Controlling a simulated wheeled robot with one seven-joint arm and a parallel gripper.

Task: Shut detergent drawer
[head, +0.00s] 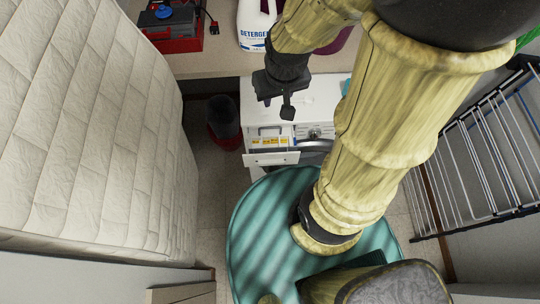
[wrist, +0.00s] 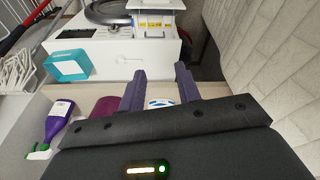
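The detergent drawer (head: 272,158) is pulled out from the front of the white washing machine (head: 318,95), with its yellow-labelled compartments showing. In the wrist view the open drawer (wrist: 155,22) is near the top edge, beyond the fingertips. My gripper (head: 277,104) is above the machine's top, behind the drawer in the head view and apart from it. In the wrist view my gripper (wrist: 160,86) has its two dark fingers spread with nothing between them. My arm covers part of the machine's right side in the head view.
A wooden shelf (head: 215,65) behind the machine carries a detergent bottle (head: 252,28) and a red toolbox (head: 172,28). A mattress (head: 90,130) stands left, a drying rack (head: 480,150) right.

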